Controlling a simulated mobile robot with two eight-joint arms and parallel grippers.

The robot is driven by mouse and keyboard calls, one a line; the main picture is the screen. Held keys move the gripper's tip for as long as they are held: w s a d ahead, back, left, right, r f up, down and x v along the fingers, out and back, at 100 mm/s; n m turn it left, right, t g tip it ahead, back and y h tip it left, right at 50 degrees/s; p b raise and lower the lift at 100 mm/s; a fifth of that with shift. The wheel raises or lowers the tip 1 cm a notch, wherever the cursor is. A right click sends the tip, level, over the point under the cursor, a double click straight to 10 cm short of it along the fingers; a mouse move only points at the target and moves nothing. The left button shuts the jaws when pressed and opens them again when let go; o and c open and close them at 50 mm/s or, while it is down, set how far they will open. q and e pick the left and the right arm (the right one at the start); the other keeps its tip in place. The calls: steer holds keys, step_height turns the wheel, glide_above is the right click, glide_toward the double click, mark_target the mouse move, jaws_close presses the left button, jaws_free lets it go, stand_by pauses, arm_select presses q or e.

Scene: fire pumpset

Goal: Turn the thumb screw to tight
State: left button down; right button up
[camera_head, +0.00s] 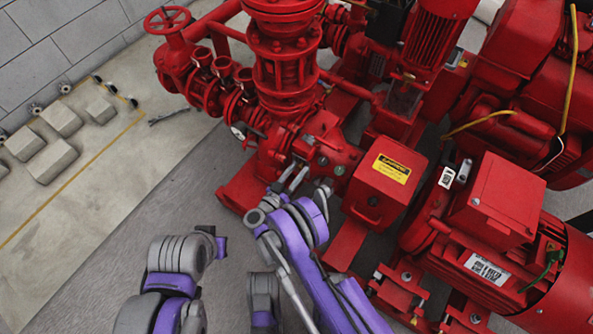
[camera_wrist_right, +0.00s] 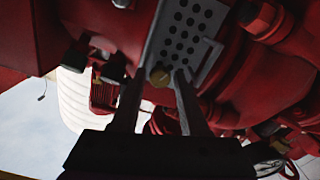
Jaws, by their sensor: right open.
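A small brass-coloured screw head (camera_wrist_right: 160,77), which looks like the thumb screw, sits at the lower edge of a perforated grey plate (camera_wrist_right: 186,35) in the right wrist view. My right gripper (camera_wrist_right: 158,82) is open, with one finger on each side of the screw head. I cannot tell whether the fingers touch it. In the head view my right gripper (camera_head: 291,178) is at the front of the red pump (camera_head: 335,158), and the screw cannot be made out there.
A red guard box (camera_head: 388,182) with a yellow caution label is just right of my right gripper. A red motor (camera_head: 490,240) stands further right. Red pipes and a handwheel (camera_head: 168,22) rise behind. Grey floor (camera_head: 130,205) is clear at left, with concrete blocks (camera_head: 52,160) beyond.

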jaws_close()
